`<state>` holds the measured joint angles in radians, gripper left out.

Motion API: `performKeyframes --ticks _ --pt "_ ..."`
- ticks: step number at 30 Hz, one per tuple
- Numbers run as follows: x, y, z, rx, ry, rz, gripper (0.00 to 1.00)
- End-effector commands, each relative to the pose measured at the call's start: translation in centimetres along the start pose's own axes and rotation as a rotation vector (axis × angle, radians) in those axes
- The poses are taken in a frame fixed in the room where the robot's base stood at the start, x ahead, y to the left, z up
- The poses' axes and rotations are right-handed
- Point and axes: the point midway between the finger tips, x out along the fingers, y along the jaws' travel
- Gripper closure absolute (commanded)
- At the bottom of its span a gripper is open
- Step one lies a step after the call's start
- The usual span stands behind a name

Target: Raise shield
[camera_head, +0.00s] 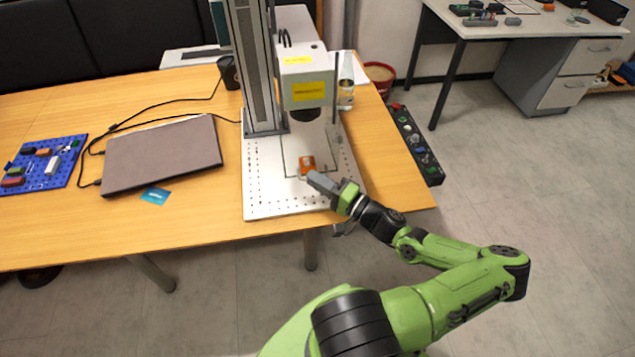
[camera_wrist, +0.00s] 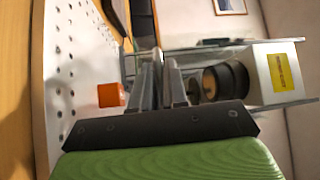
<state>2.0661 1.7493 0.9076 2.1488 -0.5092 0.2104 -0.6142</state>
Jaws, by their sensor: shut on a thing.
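The laser marker's pale head (camera_head: 305,78) with a yellow label hangs from a tall column over a white perforated plate (camera_head: 270,195). A thin-framed, see-through shield (camera_head: 336,88) stands around the space under the head, low over the plate. My gripper (camera_head: 314,178) is at the front lower edge of the shield, just above the plate. In the wrist view my gripper (camera_wrist: 163,62) has its fingers close together on the shield's edge; the exact contact is partly hidden by the fingers. An orange block (camera_head: 306,163) lies on the plate behind the gripper; it also shows in the wrist view (camera_wrist: 110,95).
A closed laptop (camera_head: 163,155) with cables and a blue pegboard (camera_head: 42,165) lie left on the wooden table.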

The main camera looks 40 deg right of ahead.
Motion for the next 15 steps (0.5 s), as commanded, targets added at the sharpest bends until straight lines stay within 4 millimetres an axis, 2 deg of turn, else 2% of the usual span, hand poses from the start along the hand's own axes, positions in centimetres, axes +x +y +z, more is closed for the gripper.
performKeyframes --ticks 1,6,12,15 --pt "0.3 -2.3 -0.3 -0.004 -0.003 -0.001 1.00" --pt "0.8 -6.5 -0.8 -0.003 -0.002 0.000 1.00" --pt "1.3 -10.2 -1.3 -0.003 -0.002 -0.003 1.00" --pt "1.4 -11.3 -1.5 -0.003 0.000 -0.002 1.00"
